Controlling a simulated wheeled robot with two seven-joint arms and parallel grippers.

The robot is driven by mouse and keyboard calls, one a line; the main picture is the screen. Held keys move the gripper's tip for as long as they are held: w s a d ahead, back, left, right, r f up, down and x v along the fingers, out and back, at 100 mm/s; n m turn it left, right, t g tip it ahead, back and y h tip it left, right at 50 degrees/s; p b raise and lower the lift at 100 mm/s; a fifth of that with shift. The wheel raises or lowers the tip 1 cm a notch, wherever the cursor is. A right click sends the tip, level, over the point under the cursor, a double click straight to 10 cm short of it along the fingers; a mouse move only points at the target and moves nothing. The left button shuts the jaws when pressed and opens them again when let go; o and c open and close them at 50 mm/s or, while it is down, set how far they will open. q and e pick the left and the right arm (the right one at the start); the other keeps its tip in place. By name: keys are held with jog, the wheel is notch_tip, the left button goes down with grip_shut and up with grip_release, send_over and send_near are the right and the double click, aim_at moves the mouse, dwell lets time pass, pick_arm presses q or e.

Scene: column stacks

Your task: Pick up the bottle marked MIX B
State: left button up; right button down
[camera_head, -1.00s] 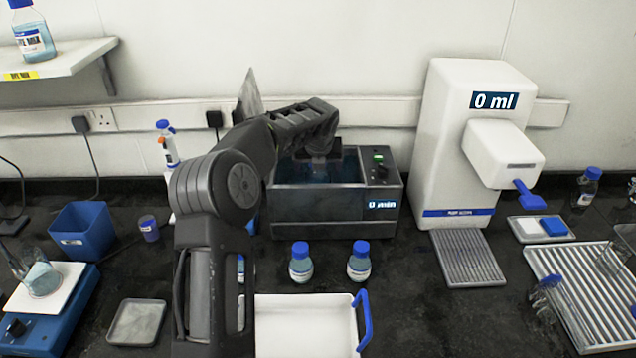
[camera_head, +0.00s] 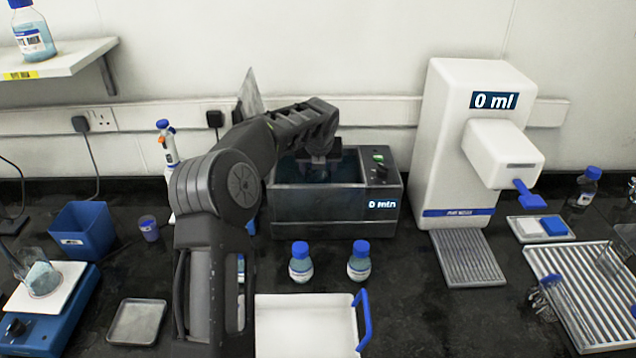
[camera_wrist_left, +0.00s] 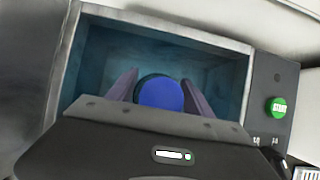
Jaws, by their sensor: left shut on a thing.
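My left gripper (camera_head: 322,165) reaches down into the open tank of the dark water bath (camera_head: 310,228). In the left wrist view its two fingers (camera_wrist_left: 160,92) are shut on a blue-capped bottle (camera_wrist_left: 160,93) inside the bath. Only the cap shows there, so its label is hidden. Two blue-capped bottles stand upright on the bench in front of the bath, one left (camera_head: 301,268) and one right (camera_head: 359,266). Their label text is too small to read. A further bottle is partly hidden behind my left arm. My right gripper is not in view.
A white tray with a blue handle (camera_head: 362,322) lies at the front. A white dispenser reading 0 ml (camera_head: 465,140) stands to the right of the bath. A blue bin (camera_head: 84,230) and a stirrer with a beaker (camera_head: 60,310) are at the left. A shelf (camera_head: 75,58) holds a large bottle.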

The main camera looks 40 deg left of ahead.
pick_arm(q)
jog(key=shift+r, duration=0.1)
grip_shut()
jog(key=shift+r, duration=0.1)
notch_tip(320, 180, up, 10)
jog(key=shift+f+b, duration=0.1)
jog(key=shift+b, duration=0.3)
dwell(0.5)
